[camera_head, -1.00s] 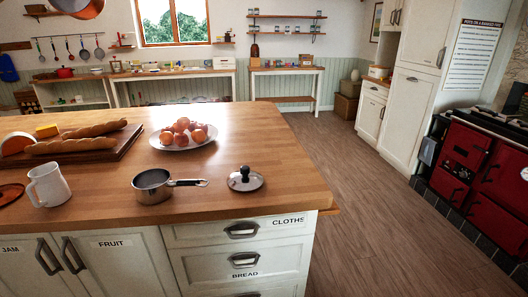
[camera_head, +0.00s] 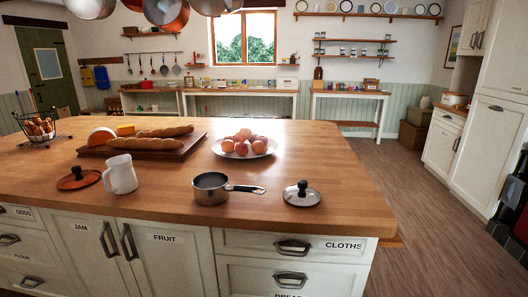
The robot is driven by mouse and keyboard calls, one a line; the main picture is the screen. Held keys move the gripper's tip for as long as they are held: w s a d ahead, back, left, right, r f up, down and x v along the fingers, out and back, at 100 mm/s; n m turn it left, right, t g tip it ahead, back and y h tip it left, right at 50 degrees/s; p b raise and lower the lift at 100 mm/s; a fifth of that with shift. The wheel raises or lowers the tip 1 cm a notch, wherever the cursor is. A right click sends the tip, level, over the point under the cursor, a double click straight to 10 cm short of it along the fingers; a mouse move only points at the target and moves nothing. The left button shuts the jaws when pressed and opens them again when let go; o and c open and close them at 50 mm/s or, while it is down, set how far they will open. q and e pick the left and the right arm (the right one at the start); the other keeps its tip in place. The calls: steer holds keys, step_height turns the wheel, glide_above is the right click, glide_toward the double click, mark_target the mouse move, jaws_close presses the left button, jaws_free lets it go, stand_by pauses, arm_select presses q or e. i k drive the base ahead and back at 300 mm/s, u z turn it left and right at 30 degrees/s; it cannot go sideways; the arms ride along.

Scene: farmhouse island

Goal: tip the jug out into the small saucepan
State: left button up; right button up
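The white jug (camera_head: 121,175) stands upright on the wooden island top, left of the saucepan, with its handle on its left side. The small steel saucepan (camera_head: 210,190) stands uncovered near the front edge, its dark-tipped handle pointing right. A lid with a black knob (camera_head: 302,196) lies on the wood to the right of the saucepan. The contents of the jug and the inside bottom of the saucepan cannot be made out. Neither of my grippers is in view.
An orange lid (camera_head: 78,179) lies left of the jug. Behind are a bread board (camera_head: 183,150) with loaves, a plate of fruit (camera_head: 243,146) and a wire egg basket (camera_head: 39,128). The island top (camera_head: 335,160) is clear at the right. Copper pans (camera_head: 165,12) hang overhead.

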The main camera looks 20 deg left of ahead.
mark_target(122, 175)
steer(key=u, duration=1.8)
